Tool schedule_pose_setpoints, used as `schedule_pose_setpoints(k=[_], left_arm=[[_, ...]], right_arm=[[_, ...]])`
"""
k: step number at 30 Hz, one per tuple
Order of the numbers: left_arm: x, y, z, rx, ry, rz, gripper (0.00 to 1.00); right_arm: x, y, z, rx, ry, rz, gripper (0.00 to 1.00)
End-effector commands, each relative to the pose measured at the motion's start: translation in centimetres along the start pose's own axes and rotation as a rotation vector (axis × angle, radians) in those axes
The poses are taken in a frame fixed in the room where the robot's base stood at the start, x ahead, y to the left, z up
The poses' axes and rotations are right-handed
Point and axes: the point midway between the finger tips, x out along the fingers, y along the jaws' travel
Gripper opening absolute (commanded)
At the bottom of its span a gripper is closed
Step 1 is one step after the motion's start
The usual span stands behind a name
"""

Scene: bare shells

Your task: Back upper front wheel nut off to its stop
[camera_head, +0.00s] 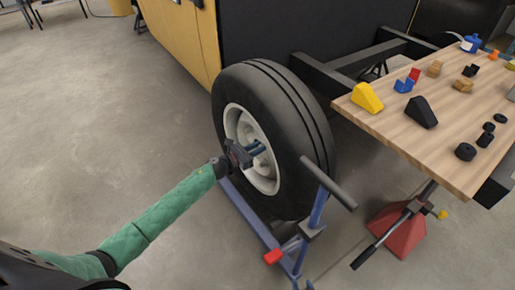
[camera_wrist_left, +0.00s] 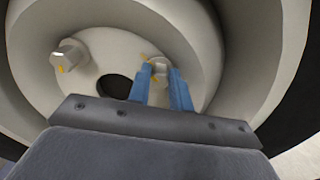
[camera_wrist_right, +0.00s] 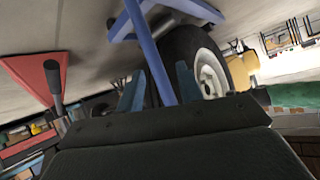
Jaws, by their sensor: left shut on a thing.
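The wheel (camera_head: 306,112) has a black tyre and a cream rim and stands upright at the middle of the head view. My left gripper (camera_head: 258,148) reaches into the rim from the left. In the left wrist view its blue fingers (camera_wrist_left: 161,77) are shut on a pale wheel nut (camera_wrist_left: 159,66) with yellow marks. A second nut (camera_wrist_left: 68,55), also marked yellow, sits on the hub face to the left, apart from the fingers. My right gripper (camera_wrist_right: 160,72) shows only in its own wrist view. Its fingers are apart, and a blue post passes behind the gap.
A blue wheel trolley (camera_head: 251,215) with a dark bar and red pedal (camera_head: 273,256) stands around the tyre. A red jack stand (camera_head: 400,232) is to the right. The wooden table (camera_head: 400,122) holds several small blocks. The floor at left is clear.

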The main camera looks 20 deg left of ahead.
Motion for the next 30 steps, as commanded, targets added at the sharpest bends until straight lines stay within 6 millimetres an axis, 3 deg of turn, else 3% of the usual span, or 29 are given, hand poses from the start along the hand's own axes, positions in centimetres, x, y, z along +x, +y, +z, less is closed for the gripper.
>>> schedule_pose_setpoints(k=[7,16,30], left_arm=[[0.0,0.0,0.1,-0.059,0.000,0.000,0.00],[0.0,0.2,0.2,-0.276,-0.001,0.000,0.00],[0.0,0.5,0.1,-0.724,0.000,0.001,0.00]], right_arm=[[0.0,0.1,0.8,0.005,-0.039,0.000,0.36],[-2.0,0.5,10.9,0.038,-0.317,0.007,0.36],[-3.0,-0.1,8.8,0.039,-0.315,0.004,0.36]])
